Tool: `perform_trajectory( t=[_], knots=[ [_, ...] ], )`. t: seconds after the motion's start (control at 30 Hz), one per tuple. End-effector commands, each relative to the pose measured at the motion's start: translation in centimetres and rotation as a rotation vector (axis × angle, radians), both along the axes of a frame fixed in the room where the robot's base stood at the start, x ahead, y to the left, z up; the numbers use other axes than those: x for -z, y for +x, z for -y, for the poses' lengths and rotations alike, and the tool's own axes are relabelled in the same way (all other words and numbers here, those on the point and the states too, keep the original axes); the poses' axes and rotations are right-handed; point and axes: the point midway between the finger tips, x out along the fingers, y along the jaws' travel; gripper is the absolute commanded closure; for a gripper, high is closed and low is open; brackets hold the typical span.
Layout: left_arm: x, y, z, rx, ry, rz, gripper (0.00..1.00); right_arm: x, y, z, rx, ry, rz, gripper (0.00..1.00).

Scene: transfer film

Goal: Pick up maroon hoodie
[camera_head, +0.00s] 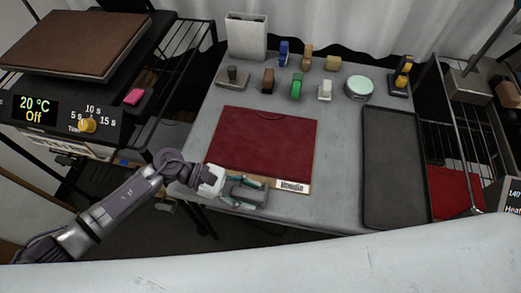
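The maroon hoodie (262,138) lies flat and folded on the grey table, its curved neckline toward the back. A pale strip with a printed label (293,186) shows along its front edge. My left gripper (264,196) is at the front edge of the hoodie, left of the label. Its fingers are spread apart, and no cloth is seen between them. The gripper covers part of the front edge. My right gripper is not in view.
A dark tray (392,170) lies right of the hoodie on the grey table (338,160). Several small coloured items, a white holder (246,38) and a round mint tin (359,88) stand along the back. A heat press (75,45) is at left, a wire rack with red cloth (452,192) at right.

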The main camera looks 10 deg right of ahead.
Motion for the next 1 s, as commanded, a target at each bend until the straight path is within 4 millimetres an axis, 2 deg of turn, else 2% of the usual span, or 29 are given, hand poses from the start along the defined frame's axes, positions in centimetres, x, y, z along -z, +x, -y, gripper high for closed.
perform_trajectory(
  t=[0.03,0.27,0.77,0.87,1.0],
  knots=[
    [0.0,0.0,0.0,0.000,0.000,0.000,0.61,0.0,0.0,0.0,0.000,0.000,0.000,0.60],
    [0.0,0.0,0.0,0.000,0.000,0.000,1.00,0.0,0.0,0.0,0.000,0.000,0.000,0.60],
    [-0.8,0.1,0.0,0.001,-0.003,0.005,1.00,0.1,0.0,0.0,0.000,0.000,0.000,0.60],
    [-1.9,0.1,0.0,0.002,-0.003,0.007,1.00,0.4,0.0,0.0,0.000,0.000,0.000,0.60],
    [-4.4,0.1,0.0,0.004,-0.004,0.011,1.00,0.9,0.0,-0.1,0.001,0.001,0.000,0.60]
  ],
)
